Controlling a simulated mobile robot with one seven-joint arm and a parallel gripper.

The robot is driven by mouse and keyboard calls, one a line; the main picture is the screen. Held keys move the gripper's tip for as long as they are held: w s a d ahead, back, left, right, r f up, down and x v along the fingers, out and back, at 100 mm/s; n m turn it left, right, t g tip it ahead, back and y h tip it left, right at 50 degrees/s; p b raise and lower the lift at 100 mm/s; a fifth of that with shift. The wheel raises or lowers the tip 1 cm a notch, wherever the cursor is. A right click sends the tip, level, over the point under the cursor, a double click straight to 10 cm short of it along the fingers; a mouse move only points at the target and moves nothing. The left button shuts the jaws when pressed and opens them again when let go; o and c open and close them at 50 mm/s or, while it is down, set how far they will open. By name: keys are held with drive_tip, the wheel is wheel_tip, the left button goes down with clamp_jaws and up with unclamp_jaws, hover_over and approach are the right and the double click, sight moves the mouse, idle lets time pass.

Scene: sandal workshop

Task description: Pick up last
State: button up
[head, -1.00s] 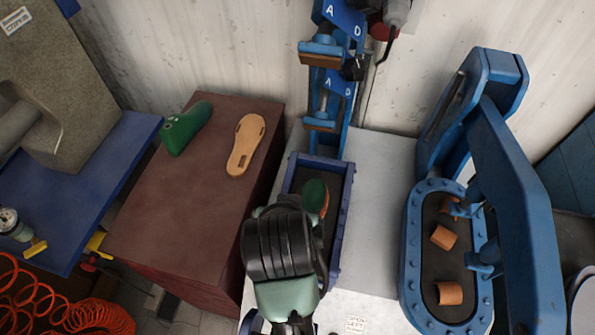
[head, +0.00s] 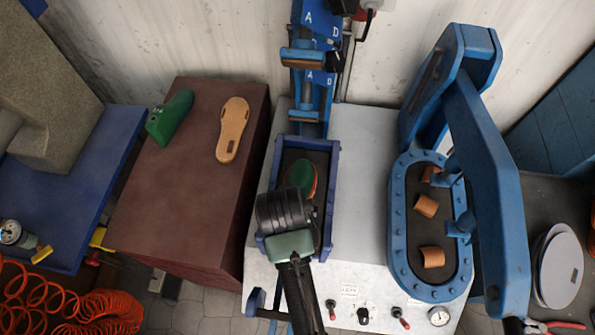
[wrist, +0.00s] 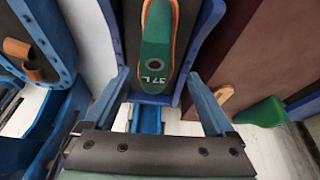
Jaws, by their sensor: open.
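A green last (head: 301,173) with an orange-brown sole edge lies in the blue-walled tray (head: 332,190) of the press. The wrist view shows this last (wrist: 160,40), marked "37 L" with a dark round hole near its end. My gripper (wrist: 158,78) is open and empty, with its blue fingers spread on either side of the last's marked end. I cannot tell how high they are above it. In the head view my wrist hides the near part of the tray and the fingertips. A second green last (head: 170,117) lies on the brown block at left.
A tan sole (head: 232,130) lies on the brown block (head: 190,190). A blue press column (head: 312,90) rises behind the tray. A blue oval press (head: 430,275) with brown leather pieces stands at right. A bare pale worktop (head: 366,170) separates it from the tray.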

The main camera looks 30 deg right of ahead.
drive_tip(key=shift+d+p+x, duration=0.1)
drive_tip(key=shift+p+x, duration=0.05)
drive_tip(key=shift+x, duration=0.95)
drive_tip(key=shift+d+p+x, duration=0.15)
drive_tip(key=shift+x, duration=1)
drive_tip(key=shift+s+r, duration=0.1)
drive_tip(key=shift+r, duration=0.05)
clamp_jaws()
